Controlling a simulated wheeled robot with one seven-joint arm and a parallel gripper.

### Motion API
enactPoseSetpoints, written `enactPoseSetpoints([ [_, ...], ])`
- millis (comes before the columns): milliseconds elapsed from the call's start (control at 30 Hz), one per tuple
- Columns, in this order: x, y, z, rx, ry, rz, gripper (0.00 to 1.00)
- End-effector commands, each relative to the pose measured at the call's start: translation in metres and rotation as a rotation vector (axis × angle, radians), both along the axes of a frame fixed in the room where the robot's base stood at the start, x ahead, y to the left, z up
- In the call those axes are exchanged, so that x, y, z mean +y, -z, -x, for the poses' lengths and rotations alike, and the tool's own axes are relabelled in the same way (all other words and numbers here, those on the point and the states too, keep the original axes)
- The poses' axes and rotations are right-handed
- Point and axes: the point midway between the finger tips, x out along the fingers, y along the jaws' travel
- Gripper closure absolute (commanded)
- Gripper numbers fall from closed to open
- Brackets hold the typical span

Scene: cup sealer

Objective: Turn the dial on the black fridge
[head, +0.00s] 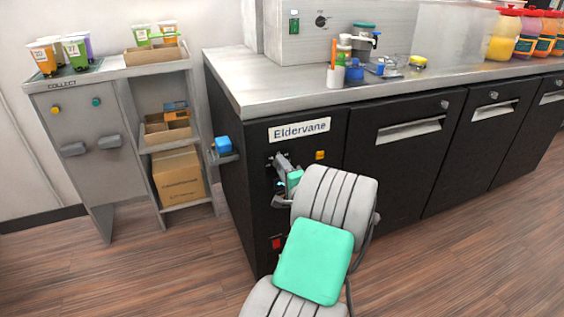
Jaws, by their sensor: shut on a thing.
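The black fridge (240,150) is the dark cabinet under the grey counter, with a white "Eldervane" label on its front panel. My gripper (279,182) is at this panel, below the label, with its grey fingers against the front. It is shut on the dial, which is mostly hidden by the fingers and my arm. The dial's pointing direction cannot be seen. My grey and teal arm fills the area in front of the panel.
A yellow-orange button (320,155) and a red switch (276,243) are on the same panel. A blue item (222,144) sits on a small side ledge. A grey shelf unit (125,72) with cups and boxes stands left. Open wood floor lies in front.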

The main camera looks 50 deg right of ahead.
Motion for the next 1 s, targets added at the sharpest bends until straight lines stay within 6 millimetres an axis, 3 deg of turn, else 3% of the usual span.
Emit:
enactPoseSetpoints([
  [500,0.0005,-0.0036,-0.0010,-0.199,-0.003,-0.334,1.00],
  [1000,0.0003,-0.0015,-0.0010,-0.250,-0.003,-0.418,1.00],
])
